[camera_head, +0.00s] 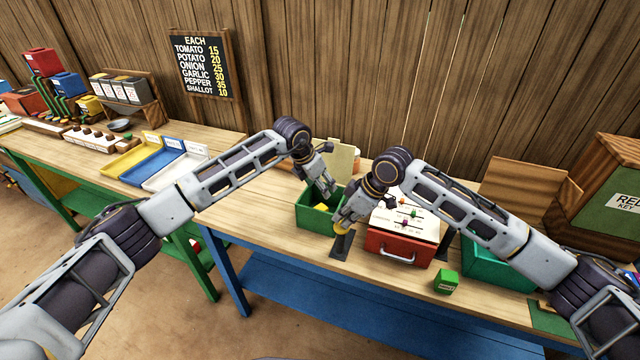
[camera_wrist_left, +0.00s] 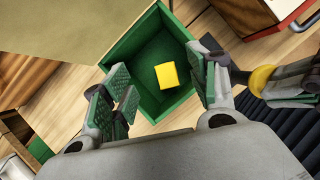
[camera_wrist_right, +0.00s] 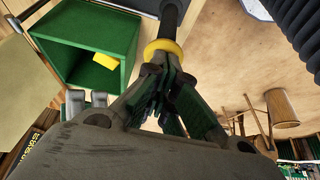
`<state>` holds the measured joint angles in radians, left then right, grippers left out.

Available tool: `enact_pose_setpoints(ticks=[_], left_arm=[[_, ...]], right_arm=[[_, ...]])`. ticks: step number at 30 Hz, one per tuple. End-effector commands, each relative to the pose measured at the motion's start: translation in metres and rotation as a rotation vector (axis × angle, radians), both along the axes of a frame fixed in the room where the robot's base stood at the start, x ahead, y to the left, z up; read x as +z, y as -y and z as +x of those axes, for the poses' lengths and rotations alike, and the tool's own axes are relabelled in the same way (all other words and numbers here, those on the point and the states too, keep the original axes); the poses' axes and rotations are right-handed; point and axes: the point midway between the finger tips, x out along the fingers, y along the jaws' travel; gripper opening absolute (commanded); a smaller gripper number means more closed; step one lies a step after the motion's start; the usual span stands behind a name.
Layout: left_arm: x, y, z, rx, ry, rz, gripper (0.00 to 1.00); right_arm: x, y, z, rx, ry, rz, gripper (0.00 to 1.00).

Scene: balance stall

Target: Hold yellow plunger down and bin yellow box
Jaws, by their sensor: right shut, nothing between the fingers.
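The yellow box (camera_head: 321,207) lies inside the open green bin (camera_head: 308,217). It also shows on the bin floor in the left wrist view (camera_wrist_left: 166,75) and partly in the right wrist view (camera_wrist_right: 105,61). My left gripper (camera_head: 326,188) is over the bin, its fingers spread and empty, with the box below them. My right gripper (camera_head: 341,224) is shut and empty beside the bin. Its fingertips meet the yellow plunger (camera_wrist_right: 163,48), a yellow collar on a dark post; I cannot tell how far down it is. My fingers hide part of it.
A red case (camera_head: 398,250) with a white top of small coloured pegs stands right of the bin. A green cube (camera_head: 447,282) is near the table's front edge. A teal tray (camera_head: 490,268) is further right. Yellow, blue and white trays (camera_head: 124,162) stand on the left table.

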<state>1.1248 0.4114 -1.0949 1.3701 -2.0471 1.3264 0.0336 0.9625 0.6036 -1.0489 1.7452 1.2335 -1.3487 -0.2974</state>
Motion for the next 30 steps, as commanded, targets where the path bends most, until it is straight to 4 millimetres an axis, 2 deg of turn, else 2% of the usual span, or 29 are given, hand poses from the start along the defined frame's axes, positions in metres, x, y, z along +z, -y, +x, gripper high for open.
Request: enact_pose_setpoints(ticks=[14,20,30], left_arm=[[0.006,-0.002,-0.002,0.000,0.001,0.001,0.60],[0.024,-0.008,-0.007,-0.001,0.002,0.000,0.60],[0.070,-0.022,-0.021,0.000,0.002,0.001,0.60]], right_arm=[[-0.001,0.000,0.000,0.000,-0.002,-0.001,0.00],[-0.001,0.000,0.000,0.000,-0.002,-0.001,0.00],[-0.001,0.000,0.000,0.000,-0.002,-0.001,0.00]])
